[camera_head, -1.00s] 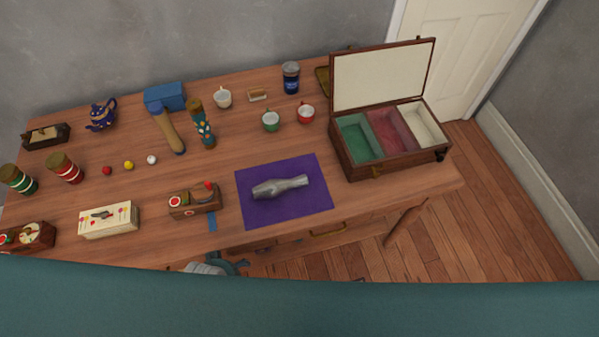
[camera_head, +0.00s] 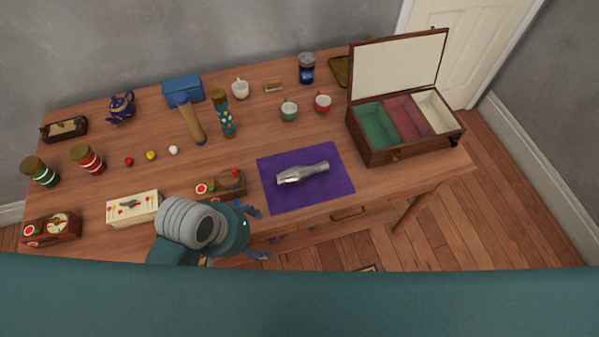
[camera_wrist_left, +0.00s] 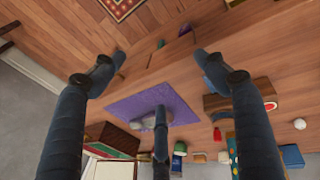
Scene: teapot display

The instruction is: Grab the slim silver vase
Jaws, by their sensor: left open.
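The slim silver vase (camera_head: 303,174) lies on its side on a purple mat (camera_head: 330,195) near the table's front edge. My left gripper (camera_head: 257,233) is open and empty, at the front edge of the table, to the lower left of the mat and apart from the vase. In the left wrist view, my left gripper's fingers (camera_wrist_left: 160,72) are spread wide. The vase (camera_wrist_left: 148,123) shows beyond them on the mat (camera_wrist_left: 122,108), partly hidden by the middle finger. My right gripper is not in view.
A small wooden box with coloured dots (camera_head: 220,185) stands left of the mat, close behind my gripper. A white patterned box (camera_head: 133,208) is farther left. An open wooden case (camera_head: 378,154) with coloured compartments stands to the right. Cups (camera_head: 289,110) stand behind the mat.

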